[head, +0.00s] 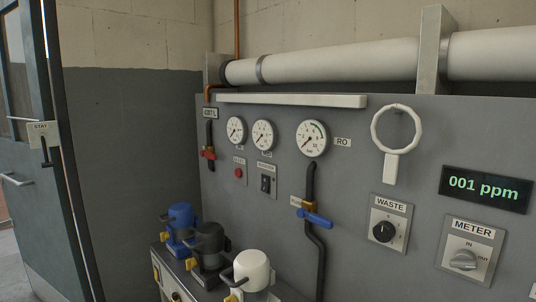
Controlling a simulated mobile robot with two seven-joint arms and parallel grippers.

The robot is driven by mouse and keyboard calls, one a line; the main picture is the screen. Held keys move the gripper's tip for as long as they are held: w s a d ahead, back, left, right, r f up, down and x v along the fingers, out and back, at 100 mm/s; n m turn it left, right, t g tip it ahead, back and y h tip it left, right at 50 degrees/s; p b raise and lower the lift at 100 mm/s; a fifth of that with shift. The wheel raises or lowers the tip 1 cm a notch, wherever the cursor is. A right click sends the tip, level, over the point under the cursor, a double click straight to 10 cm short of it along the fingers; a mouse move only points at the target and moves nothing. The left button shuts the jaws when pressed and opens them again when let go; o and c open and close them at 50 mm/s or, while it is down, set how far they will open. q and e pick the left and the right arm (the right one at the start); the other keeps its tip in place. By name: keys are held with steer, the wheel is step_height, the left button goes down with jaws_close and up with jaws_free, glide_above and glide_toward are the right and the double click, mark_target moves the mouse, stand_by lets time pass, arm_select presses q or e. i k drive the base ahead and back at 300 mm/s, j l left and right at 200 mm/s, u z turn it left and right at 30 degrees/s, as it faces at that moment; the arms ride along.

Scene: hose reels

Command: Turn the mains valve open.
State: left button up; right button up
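The mains valve is not clearly named by any label that I can read. A valve with a red handle (208,154) sits on a dark pipe at the left of the grey panel, below a small label (210,113) too small to read surely. A second valve with a blue lever (315,217) and a brass body sits on a black hose below the right gauge. Its lever lies crosswise to the hose, sloping down to the right. A small label beside it is partly hidden. Neither of my grippers shows in the head view.
The grey panel (350,255) carries several gauges (312,138), a WASTE knob (384,232), a METER knob (463,260) and a display (486,189) reading 001 ppm. Blue, black and white canisters (251,268) stand before it. A door (38,190) is at left.

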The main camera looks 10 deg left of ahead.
mark_target(213, 156)
steer(key=i+j+z, duration=0.2)
steer(key=j, duration=0.25)
steer(key=i+j+z, duration=0.25)
steer(key=j, duration=0.2)
steer(key=j+z, duration=0.2)
steer(key=j, duration=0.25)
steer(key=i+j+z, duration=0.1)
steer(key=j+z, duration=0.15)
steer(key=j, duration=0.25)
